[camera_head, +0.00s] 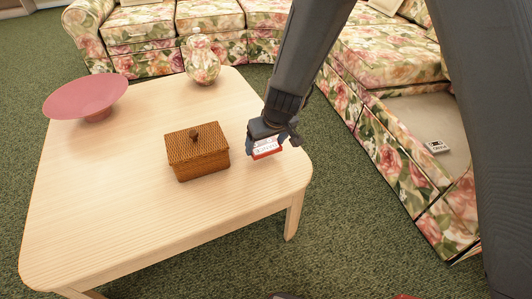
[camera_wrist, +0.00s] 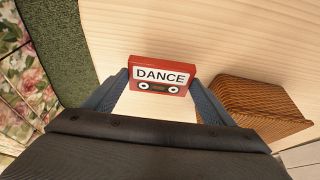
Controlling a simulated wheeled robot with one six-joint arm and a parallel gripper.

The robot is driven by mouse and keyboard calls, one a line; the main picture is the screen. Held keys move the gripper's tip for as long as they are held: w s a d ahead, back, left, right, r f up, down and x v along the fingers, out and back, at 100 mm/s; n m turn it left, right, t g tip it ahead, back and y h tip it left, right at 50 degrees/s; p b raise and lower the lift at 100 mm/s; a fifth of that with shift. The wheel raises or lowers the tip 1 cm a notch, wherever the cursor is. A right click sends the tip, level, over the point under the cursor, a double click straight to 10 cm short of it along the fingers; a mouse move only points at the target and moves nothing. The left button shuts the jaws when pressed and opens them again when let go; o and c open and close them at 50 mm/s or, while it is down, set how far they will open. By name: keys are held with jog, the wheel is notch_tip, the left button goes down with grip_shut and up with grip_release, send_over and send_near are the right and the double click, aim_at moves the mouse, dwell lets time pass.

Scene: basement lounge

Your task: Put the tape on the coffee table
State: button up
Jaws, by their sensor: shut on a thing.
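The tape is a red cassette with a white label reading "DANCE" (camera_wrist: 160,76), held between the fingertips in the wrist view. It also shows in the head view (camera_head: 267,149), partly hidden by the fingers. My gripper (camera_head: 272,140) is shut on the tape at the right end of the coffee table (camera_head: 130,190), a light wooden table. In the wrist view the bare tabletop (camera_wrist: 210,35) lies behind and below the tape. I cannot tell whether the tape touches the tabletop or hangs slightly above it.
A brown wicker box with a lid (camera_head: 198,155) stands just left of my gripper. A pink bowl (camera_head: 85,97) and a floral vase (camera_head: 201,62) stand farther back. A floral sofa (camera_head: 385,140) curves behind and right; another cassette (camera_head: 437,147) lies on it.

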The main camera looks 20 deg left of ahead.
aim_at(267, 149)
jog(key=shift+f+b, duration=1.5)
jog(key=shift+f, duration=0.2)
jog(key=shift+f, duration=0.15)
jog(key=o, duration=1.1)
jog(key=shift+c, duration=0.2)
jog(key=p+v, duration=0.6)
jog(key=v, duration=0.6)
jog(key=shift+r, duration=0.25)
